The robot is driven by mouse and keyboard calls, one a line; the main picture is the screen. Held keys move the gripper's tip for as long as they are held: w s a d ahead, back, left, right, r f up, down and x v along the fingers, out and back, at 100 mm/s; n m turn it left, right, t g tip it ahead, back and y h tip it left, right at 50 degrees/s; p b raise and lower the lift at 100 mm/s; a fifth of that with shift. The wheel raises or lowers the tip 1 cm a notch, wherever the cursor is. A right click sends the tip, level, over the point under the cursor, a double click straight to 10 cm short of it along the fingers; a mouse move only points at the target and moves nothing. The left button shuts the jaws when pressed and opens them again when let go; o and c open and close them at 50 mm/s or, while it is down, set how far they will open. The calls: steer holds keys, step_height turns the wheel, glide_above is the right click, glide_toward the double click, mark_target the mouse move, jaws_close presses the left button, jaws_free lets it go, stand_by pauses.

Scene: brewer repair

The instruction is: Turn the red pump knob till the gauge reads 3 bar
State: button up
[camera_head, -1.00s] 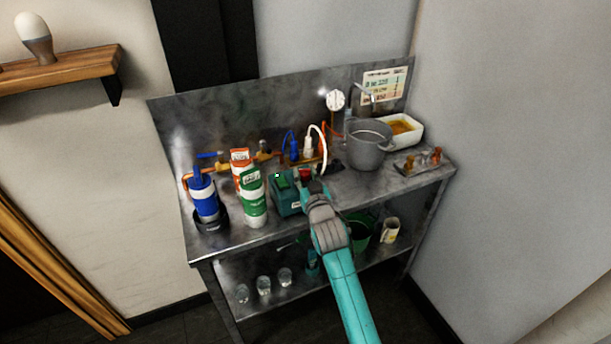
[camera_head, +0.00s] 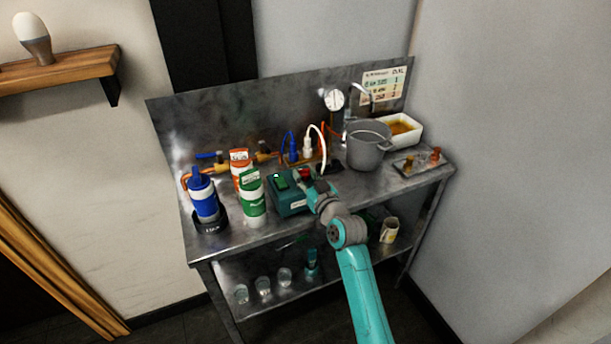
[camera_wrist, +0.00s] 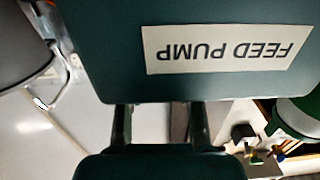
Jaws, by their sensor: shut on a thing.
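The feed pump (camera_head: 290,202) is a dark teal box with a green switch on the steel bench; its upside-down FEED PUMP label (camera_wrist: 227,50) fills much of the wrist view. The red pump knob (camera_head: 305,173) shows at the pump's right end, partly hidden by my gripper (camera_head: 313,186). My gripper is shut on the knob. In the wrist view my gripper's fingers (camera_wrist: 160,118) reach to the pump's edge, and the knob is hidden there. The round white pressure gauge (camera_head: 334,99) stands at the back of the bench; its needle is too small to read.
A grey pot (camera_head: 368,150) and a white tray (camera_head: 414,124) stand right of the pump. A green-white bottle (camera_head: 252,203), an orange-white one (camera_head: 239,158) and a blue bottle (camera_head: 203,200) stand left. Blue and white cables rise behind it.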

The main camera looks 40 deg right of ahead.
steer(key=shift+f, duration=0.15)
steer(key=o, duration=1.2)
steer(key=shift+c, duration=0.2)
steer(key=shift+s, duration=0.1)
steer(key=v, duration=1.1)
steer(key=shift+s+a, duration=0.2)
steer(key=shift+s, duration=0.2)
